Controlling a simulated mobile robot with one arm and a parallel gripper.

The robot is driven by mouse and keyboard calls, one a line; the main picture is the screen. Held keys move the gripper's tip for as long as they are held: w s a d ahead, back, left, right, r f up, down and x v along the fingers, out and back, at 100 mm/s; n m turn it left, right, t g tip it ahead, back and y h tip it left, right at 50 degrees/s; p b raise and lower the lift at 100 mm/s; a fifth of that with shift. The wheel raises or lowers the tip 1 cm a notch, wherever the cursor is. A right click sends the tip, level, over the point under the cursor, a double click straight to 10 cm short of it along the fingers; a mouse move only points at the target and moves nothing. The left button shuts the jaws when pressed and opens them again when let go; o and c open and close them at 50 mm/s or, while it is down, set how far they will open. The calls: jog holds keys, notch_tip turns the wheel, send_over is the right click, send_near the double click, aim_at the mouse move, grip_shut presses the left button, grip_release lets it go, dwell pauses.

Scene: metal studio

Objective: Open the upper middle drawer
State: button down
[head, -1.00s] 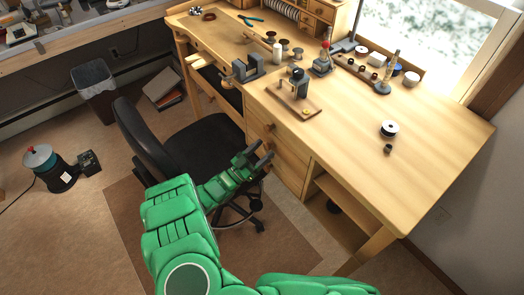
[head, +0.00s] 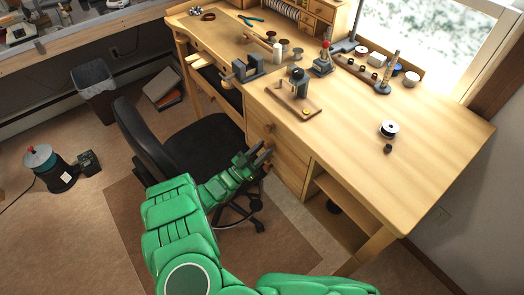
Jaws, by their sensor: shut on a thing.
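The wooden workbench (head: 420,140) has a stack of drawers below its top, facing the chair. The top drawer has a round wooden knob (head: 269,127). The drawer front below it (head: 288,158) is partly hidden at its left by my gripper (head: 266,152). My green gripper is at the left part of this second drawer front, below the top knob, with its dark fingers closed together. It is shut on what seems to be that drawer's knob, which the fingers hide. The drawer fronts look flush, with no gap visible.
A black office chair (head: 205,143) stands close left of my gripper and forearm. An open shelf space (head: 335,215) lies right of the drawers. Tools and spools, including a white-and-black spool (head: 388,128), stand on the benchtop. A bin (head: 97,88) is at the left.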

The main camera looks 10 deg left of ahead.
jog(key=s+a, duration=1)
dwell(0.3)
jog(key=c, duration=0.7)
grip_release()
jog(key=shift+c, duration=0.2)
jog(key=shift+w+d, duration=0.15)
